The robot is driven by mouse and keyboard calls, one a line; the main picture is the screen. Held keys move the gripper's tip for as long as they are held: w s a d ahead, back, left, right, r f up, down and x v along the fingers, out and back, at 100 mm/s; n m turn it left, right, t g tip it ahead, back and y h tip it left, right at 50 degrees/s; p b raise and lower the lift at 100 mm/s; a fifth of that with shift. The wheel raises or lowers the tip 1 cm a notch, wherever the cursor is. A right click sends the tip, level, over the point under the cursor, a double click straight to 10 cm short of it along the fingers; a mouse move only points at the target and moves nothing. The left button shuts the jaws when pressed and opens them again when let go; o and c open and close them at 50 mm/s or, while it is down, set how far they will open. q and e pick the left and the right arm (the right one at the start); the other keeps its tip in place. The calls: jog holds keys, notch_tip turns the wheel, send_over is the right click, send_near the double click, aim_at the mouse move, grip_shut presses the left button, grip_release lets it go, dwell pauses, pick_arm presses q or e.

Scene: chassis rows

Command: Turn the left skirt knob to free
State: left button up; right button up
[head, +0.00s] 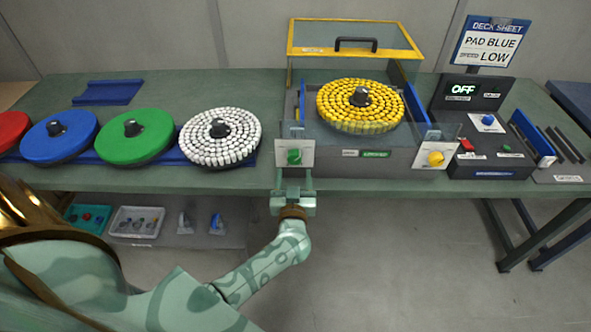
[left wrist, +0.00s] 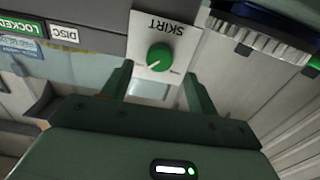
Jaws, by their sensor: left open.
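The left skirt knob is a green knob (head: 294,157) on a white plate at the left front corner of the grey machine (head: 340,165). In the left wrist view the green knob (left wrist: 160,57) sits on its white plate marked SKIRT (left wrist: 180,30), with a white pointer mark at its lower left. My left gripper (head: 294,188) is open just below and in front of the knob. In the wrist view its two fingers (left wrist: 155,85) stand apart on either side of the plate's lower part, and nothing is between them. My right gripper is not in view.
A yellow knob (head: 435,158) sits on the machine's right plate. A yellow-beaded disc (head: 361,106) lies on the machine under a raised clear cover (head: 345,38). A white-beaded disc (head: 220,138) and green disc (head: 135,136) stand to the left. A control box (head: 472,95) reads OFF.

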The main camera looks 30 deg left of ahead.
aim_at(294, 161)
pick_arm(q)
jog(key=b+x, duration=0.1)
jog(key=x, duration=0.3)
jog(key=shift+w+a+f+b, duration=0.1)
jog(key=shift+w+f+b, duration=0.05)
jog(key=shift+b, duration=0.2)
jog(key=shift+w+a, duration=0.2)
jog(key=shift+w, duration=0.15)
jog(key=shift+r, duration=0.2)
jog(key=c, duration=1)
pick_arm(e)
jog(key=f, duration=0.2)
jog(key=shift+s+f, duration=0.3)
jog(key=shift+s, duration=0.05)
